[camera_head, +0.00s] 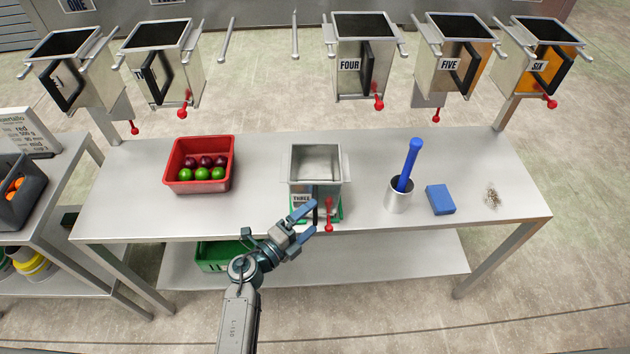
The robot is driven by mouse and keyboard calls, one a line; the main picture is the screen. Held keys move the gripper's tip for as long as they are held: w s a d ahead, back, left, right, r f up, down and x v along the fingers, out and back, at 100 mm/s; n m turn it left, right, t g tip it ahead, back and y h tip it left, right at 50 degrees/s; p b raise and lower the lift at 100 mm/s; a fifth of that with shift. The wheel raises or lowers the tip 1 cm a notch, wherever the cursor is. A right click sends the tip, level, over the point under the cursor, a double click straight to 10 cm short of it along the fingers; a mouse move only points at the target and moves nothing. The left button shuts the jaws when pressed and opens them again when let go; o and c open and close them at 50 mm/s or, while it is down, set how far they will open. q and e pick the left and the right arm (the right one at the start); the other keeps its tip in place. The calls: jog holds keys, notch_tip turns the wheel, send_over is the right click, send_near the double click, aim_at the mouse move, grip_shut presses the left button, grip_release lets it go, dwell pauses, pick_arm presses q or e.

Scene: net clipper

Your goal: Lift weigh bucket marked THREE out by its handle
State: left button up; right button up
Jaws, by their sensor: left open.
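The weigh bucket marked THREE (315,165) stands upright on the metal table, over a green piece (337,210) at its base. It is an open-topped metal box with a label reading THREE, a dark handle on its front and a red-knobbed lever beside it. My left gripper (312,222) is open at the front of the bucket, with its fingers around or just in front of the handle's lower part. I cannot tell whether they touch it. The handle is partly hidden by the gripper. My right gripper is not in view.
Buckets FOUR (347,85), FIVE (448,80) and SIX (535,78) hang behind at the right, two more at the left. An empty gap with two rods lies between them. A red crate of fruit (181,186), a cup with a blue-handled tool (398,198) and a blue block (440,199) flank the bucket.

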aim_at(316, 213)
pick_arm(q)
jog(key=x, duration=0.2)
jog(key=shift+w+d+r+p, duration=0.1)
jog(key=shift+w+d+p, duration=0.1)
jog(key=shift+w+p, duration=0.1)
jog(key=shift+w+d, duration=0.25)
jog(key=shift+w, duration=0.05)
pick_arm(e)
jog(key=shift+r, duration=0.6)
pick_arm(q)
jog(key=shift+s, duration=0.1)
jog(key=shift+c, duration=0.4)
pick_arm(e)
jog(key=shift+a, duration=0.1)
pick_arm(q)
jog(key=c, duration=1)
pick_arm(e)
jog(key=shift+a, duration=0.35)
